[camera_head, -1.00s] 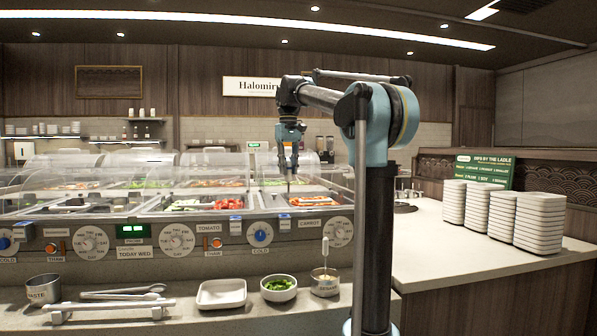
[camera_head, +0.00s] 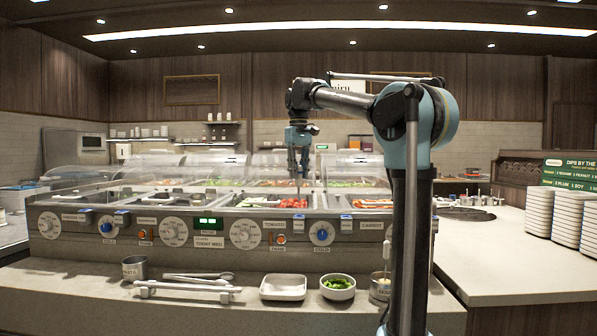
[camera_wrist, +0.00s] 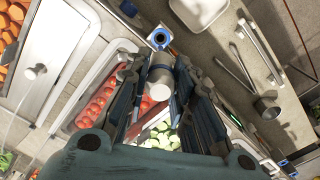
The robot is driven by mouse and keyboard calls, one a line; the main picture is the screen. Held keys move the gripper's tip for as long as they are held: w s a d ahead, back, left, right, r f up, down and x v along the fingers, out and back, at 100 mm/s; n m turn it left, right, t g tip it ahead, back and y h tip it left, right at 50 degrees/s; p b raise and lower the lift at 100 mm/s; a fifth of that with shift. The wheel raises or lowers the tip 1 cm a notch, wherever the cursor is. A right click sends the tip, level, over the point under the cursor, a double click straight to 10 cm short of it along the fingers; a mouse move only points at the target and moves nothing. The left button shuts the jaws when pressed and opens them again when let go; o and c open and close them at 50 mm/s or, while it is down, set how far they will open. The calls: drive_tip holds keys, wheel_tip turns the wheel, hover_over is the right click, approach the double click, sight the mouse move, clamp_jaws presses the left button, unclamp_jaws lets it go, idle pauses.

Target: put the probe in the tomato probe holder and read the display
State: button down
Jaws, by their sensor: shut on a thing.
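My gripper (camera_head: 298,160) is shut on the probe, whose pale grey cylindrical body (camera_wrist: 160,78) shows between the fingers in the wrist view. In the head view a thin stem hangs below the gripper, over the tomato pan (camera_head: 293,203); its tip is too small to place. The TOMATO label (camera_head: 275,225) is on the front panel. A small blue-marked box by it, likely the tomato holder (camera_head: 300,220), sits on the panel's top edge, apart from the probe. The green-lit display (camera_head: 208,222) is further left; its digits are too small to read.
A blue knob (camera_head: 321,233) and several dials line the panel. Below stand a white tray (camera_head: 283,287), a bowl of greens (camera_head: 338,287) and a metal cup (camera_head: 134,268). White plates (camera_head: 540,213) are stacked on the right counter, whose front part is clear.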

hover_over(299, 199)
drive_tip(key=shift+w+f, duration=0.15)
drive_tip(key=shift+f, duration=0.95)
drive_tip(key=shift+w+f, duration=0.15)
drive_tip(key=shift+f, duration=0.9)
drive_tip(key=shift+s+f, duration=0.1)
drive_tip(key=shift+f, duration=2.75)
idle(2.9)
